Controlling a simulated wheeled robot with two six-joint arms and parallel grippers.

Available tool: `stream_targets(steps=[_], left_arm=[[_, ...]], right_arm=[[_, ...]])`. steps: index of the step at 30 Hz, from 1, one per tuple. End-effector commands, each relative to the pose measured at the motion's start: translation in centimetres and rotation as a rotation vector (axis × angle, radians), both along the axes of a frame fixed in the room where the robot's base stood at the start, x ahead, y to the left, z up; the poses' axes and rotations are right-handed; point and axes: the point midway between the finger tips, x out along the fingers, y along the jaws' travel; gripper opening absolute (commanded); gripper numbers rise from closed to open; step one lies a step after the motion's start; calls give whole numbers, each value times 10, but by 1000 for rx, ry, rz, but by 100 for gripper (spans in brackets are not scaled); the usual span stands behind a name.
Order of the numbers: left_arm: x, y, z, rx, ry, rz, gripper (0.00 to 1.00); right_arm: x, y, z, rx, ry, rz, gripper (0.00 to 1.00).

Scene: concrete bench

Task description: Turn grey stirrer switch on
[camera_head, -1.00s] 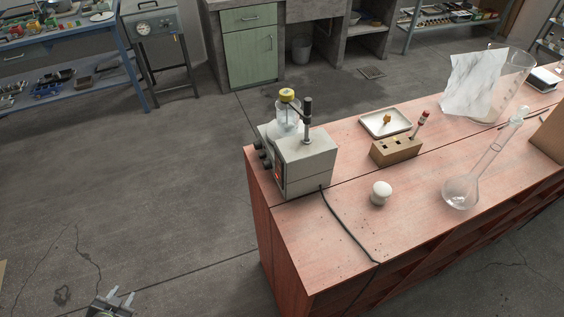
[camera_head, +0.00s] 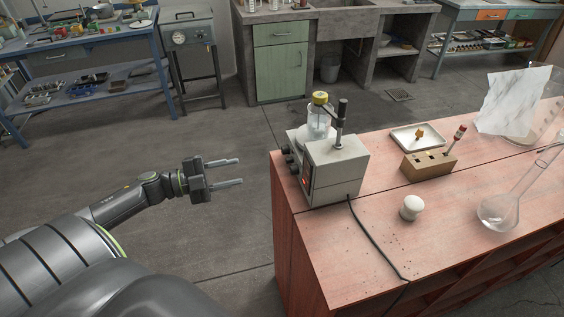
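The grey stirrer (camera_head: 335,170) stands at the left end of the red bench. Its left face carries a red switch (camera_head: 306,181) and dark knobs (camera_head: 289,159); the switch's position is too small to tell. A glass bottle with a yellow cap (camera_head: 319,98) stands on the stirrer, beside a black-topped post. My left gripper (camera_head: 241,171) is open and empty, in the air left of the bench. Its fingers point right toward the stirrer's left face, with a clear gap between. My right gripper is not in view.
The red bench (camera_head: 377,228) also holds a white knob-like object (camera_head: 411,207), a wooden block (camera_head: 428,163), a white tray (camera_head: 416,138) and a glass flask (camera_head: 497,212). A black cable (camera_head: 371,240) runs from the stirrer. The floor left of the bench is clear.

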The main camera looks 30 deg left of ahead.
Motion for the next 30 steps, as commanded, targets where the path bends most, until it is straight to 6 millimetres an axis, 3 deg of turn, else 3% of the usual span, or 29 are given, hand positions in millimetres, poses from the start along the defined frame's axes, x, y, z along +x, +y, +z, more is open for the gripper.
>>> stream_targets(steps=[18, 30], left_arm=[[82, -70, 3, -4, -2, 3, 37], [100, -85, 0, -1, 1, 2, 37]], right_arm=[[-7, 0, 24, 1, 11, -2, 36], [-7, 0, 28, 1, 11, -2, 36]])
